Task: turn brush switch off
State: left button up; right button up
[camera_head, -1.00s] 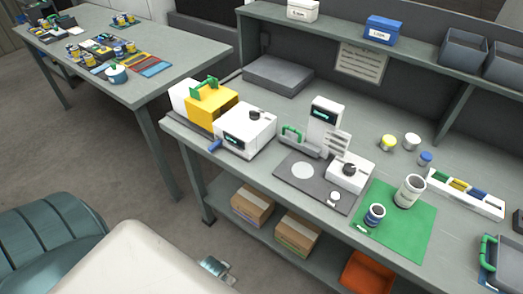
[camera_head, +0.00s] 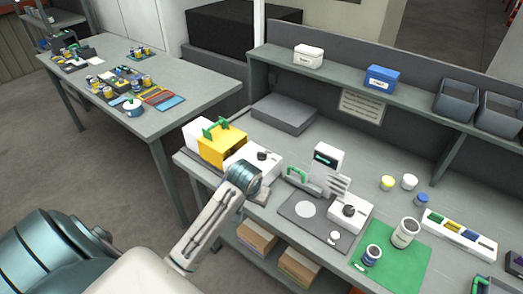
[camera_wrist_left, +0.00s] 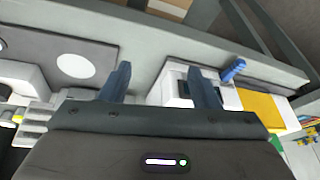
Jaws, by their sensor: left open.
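A white box with a black knob (camera_head: 262,155) stands beside the yellow block on the bench; my left arm covers part of it. In the left wrist view the white box (camera_wrist_left: 165,85) lies beyond my fingers, and a blue lever (camera_wrist_left: 232,70) sticks out from it. I cannot tell which control is the brush switch. My left gripper (camera_wrist_left: 162,82) is open and empty, with its fingers apart in front of the white box. In the head view its fingers are hidden behind my arm. My right gripper is not in view.
A yellow block with a green handle (camera_head: 220,147) stands left of the white box. A dark plate (camera_head: 300,226) with another white knob box (camera_head: 350,212), a display unit (camera_head: 325,165) and a green mat (camera_head: 390,262) lie right. A shelf (camera_head: 410,98) runs behind.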

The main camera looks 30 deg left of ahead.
aim_at(262, 153)
pick_arm(q)
jog(key=w+a+r+n, duration=0.2)
jog(key=w+a+r, duration=0.2)
jog(key=w+r, duration=0.25)
jog(key=w+a+r+n, duration=0.1)
jog(key=w+a+r, duration=0.2)
jog(key=w+r, duration=0.35)
jog(key=p+x, duration=0.1)
jog(key=x, duration=0.2)
jog(key=p+x, duration=0.1)
jog(key=x, duration=0.3)
jog(key=w+p+x, duration=0.1)
jog(key=x, duration=0.3)
jog(key=shift+w, duration=0.1)
jog(key=shift+w+a+f+p, duration=0.2)
jog(key=shift+f+p, duration=0.15)
jog(key=shift+f, duration=0.3)
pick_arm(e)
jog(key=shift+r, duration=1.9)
pick_arm(q)
jog(key=c, duration=1)
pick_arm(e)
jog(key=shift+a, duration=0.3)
